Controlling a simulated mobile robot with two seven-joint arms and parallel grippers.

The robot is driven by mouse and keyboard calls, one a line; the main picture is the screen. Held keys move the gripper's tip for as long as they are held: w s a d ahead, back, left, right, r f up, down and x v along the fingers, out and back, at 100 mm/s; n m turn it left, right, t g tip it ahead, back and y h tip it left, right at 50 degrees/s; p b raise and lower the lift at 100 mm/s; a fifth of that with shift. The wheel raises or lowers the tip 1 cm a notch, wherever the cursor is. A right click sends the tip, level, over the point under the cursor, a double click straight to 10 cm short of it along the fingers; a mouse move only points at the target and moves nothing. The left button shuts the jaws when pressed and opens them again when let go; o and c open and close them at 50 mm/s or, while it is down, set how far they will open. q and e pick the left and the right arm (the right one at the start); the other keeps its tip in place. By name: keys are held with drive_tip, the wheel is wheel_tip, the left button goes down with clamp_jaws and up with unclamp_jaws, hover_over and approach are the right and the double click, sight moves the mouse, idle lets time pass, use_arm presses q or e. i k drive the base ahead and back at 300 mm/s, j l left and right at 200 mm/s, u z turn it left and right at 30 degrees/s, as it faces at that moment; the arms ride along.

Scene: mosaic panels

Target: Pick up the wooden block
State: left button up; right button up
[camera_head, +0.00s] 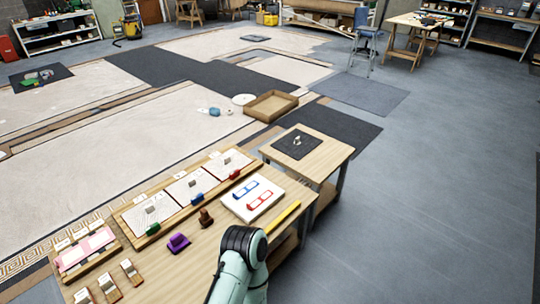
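A small dark brown piece (206,217), which may be the wooden block, rests on the wooden worktable (190,272). It is right of a purple piece (179,243) and in front of the long wooden tray (128,236). A small pale object (297,140) lies on a dark mat on the side table; I cannot tell what it is made of. One of my arms, pale green with a dark joint, rises from the bottom edge, to the right of the brown piece. Neither gripper's fingers show.
A white board with blue and red outlines (252,199) and a yellow stick (283,218) lie on the right of the worktable. Several wooden-handled tools (108,288) lie front left. The side table (331,148) adjoins the far right end. Grey floor (430,200) is clear on the right.

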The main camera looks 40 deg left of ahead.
sight(205, 219)
drive_tip(key=i+u, duration=0.35)
drive_tip(key=i, duration=0.95)
drive_tip(key=z, duration=5.45)
drive_tip(key=k+l+z, duration=0.1)
drive_tip(key=z, duration=1.75)
drive_tip(key=i+l+z, duration=0.1)
drive_tip(key=l+z, duration=0.15)
drive_tip(key=z, duration=0.15)
drive_tip(key=i+l+z, duration=0.15)
drive_tip(key=z, duration=0.25)
drive_tip(key=i+l, duration=0.05)
